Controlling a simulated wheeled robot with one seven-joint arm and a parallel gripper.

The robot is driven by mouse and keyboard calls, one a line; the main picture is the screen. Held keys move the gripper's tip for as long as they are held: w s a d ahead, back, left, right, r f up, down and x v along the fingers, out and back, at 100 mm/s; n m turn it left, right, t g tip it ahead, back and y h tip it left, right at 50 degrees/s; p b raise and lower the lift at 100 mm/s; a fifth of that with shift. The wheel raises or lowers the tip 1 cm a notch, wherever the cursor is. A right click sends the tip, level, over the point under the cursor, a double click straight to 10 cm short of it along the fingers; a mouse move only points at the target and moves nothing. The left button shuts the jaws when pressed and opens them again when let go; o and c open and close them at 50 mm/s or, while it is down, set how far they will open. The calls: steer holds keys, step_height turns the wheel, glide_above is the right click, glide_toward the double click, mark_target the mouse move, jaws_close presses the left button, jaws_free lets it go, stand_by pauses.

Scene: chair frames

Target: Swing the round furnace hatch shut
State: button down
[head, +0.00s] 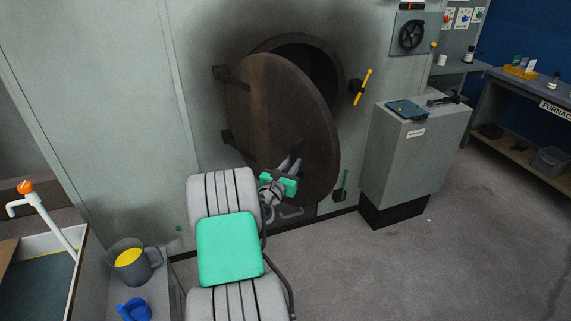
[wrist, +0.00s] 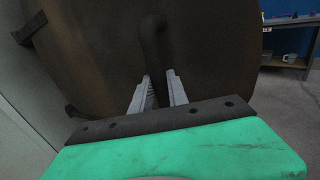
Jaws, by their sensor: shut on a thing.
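The round, dark brown furnace hatch (head: 270,110) hangs on two hinges at its left side on the grey furnace wall. It stands partly open, with the dark opening (head: 318,68) showing behind its upper right edge. In the wrist view the hatch (wrist: 100,45) fills most of the picture. My gripper (head: 291,165) is at the lower part of the hatch. In the wrist view my gripper (wrist: 157,85) is shut on the dark curved hatch handle (wrist: 153,42), whose lower end is between the fingers. The fingers hide the handle in the head view.
A yellow lever (head: 362,87) is on the wall right of the opening. A grey cabinet (head: 415,155) stands to the right, with open floor in front. A sink (head: 92,250) and a grey jug (head: 143,270) are at the lower left. A workbench (head: 520,85) stands far right.

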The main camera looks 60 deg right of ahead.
mark_target(305, 157)
steer(key=d, duration=0.1)
steer(key=s+d+p, duration=0.2)
steer(key=d, duration=0.1)
steer(key=shift+d+r, duration=0.1)
steer(key=shift+r, duration=0.1)
steer(key=shift+s+d+f, duration=0.15)
steer(key=shift+d, duration=0.3)
steer(key=c, duration=1.2)
jaws_free()
steer(key=shift+a, duration=0.1)
